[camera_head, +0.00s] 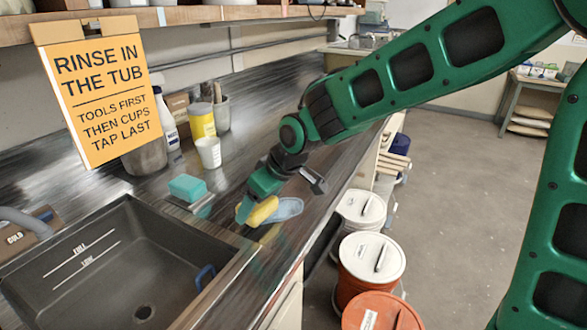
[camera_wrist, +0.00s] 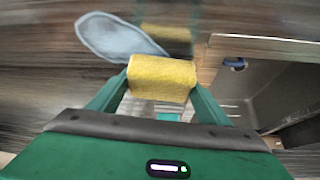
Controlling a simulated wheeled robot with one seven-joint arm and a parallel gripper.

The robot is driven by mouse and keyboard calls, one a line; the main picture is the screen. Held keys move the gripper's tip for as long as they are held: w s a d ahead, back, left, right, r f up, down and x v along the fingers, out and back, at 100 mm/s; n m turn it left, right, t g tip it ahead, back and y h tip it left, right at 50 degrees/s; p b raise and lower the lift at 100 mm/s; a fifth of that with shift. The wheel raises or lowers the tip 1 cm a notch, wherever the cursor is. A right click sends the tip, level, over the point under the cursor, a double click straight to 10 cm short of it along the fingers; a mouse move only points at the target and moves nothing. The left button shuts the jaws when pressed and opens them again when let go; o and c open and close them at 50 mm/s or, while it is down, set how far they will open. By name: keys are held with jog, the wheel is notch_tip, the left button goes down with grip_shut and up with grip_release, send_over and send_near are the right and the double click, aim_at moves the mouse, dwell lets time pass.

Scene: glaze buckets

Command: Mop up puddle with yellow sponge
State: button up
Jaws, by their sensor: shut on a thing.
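The yellow sponge (camera_head: 263,211) is held between the fingers of my gripper (camera_head: 256,208), over the counter to the right of the sink. In the wrist view the sponge (camera_wrist: 162,78) sits between both fingertips of my gripper (camera_wrist: 161,86). The pale blue-grey puddle (camera_head: 287,208) lies on the counter just right of the sponge. In the wrist view the puddle (camera_wrist: 115,38) shows beyond the sponge, to its upper left. I cannot tell whether the sponge touches the counter.
A dark sink (camera_head: 110,270) is at the left. A teal sponge (camera_head: 187,188) lies on the counter behind it. Lidded buckets (camera_head: 371,260) stand on the floor beside the counter.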

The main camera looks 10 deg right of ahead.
jog(key=shift+s+r, duration=0.1)
jog(key=shift+r, duration=2.9)
